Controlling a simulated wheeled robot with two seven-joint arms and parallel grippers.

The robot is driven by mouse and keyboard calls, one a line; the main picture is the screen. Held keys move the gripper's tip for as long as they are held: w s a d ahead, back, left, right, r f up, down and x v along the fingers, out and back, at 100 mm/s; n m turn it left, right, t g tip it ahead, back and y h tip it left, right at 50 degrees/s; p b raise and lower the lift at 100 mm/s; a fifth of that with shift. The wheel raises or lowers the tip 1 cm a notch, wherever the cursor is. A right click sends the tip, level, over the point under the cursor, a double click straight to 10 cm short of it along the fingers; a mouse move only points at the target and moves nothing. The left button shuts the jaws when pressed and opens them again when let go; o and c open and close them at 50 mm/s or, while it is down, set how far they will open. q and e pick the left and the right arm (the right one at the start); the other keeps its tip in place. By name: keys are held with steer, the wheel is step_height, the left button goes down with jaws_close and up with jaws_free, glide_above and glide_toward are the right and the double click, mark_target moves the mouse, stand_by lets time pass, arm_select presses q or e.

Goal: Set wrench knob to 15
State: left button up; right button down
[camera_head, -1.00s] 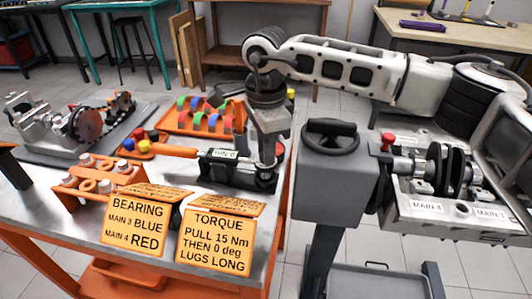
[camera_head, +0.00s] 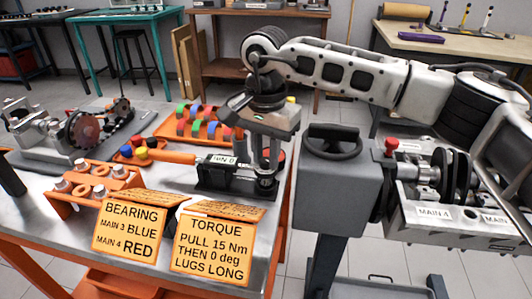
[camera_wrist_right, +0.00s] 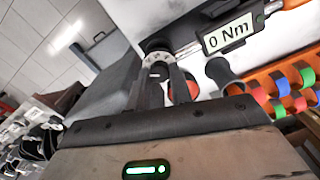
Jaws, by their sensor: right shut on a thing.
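The torque wrench (camera_head: 172,156) has an orange handle and lies across a dark stand (camera_head: 222,178) on the bench. Its small display reads 0 Nm in the right wrist view (camera_wrist_right: 229,34). The round metal knob (camera_wrist_right: 157,60) is at the wrench's end, between my fingertips. My right gripper (camera_head: 265,174) points down at that end and is shut on the knob; its fingers also show in the right wrist view (camera_wrist_right: 166,78). The fingers partly hide the knob. An orange card (camera_head: 215,243) reads "TORQUE PULL 15 Nm THEN 0 deg LUGS LONG". My left gripper is not in view.
A bearing card (camera_head: 130,230), a bolt rack (camera_head: 75,205) and an orange tray (camera_head: 172,127) of coloured shells share the bench. A grey stand with a handwheel (camera_head: 331,140) is close right of my gripper. The crankshaft block (camera_head: 433,234) stands farther right.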

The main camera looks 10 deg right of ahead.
mark_target(266, 159)
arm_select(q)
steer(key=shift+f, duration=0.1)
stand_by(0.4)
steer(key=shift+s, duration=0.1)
arm_select(e)
steer(key=c, duration=1.2)
jaws_free()
steer(key=shift+c, duration=0.2)
arm_select(q)
steer(key=shift+p, duration=0.4)
arm_select(e)
step_height(266, 159, up, 16)
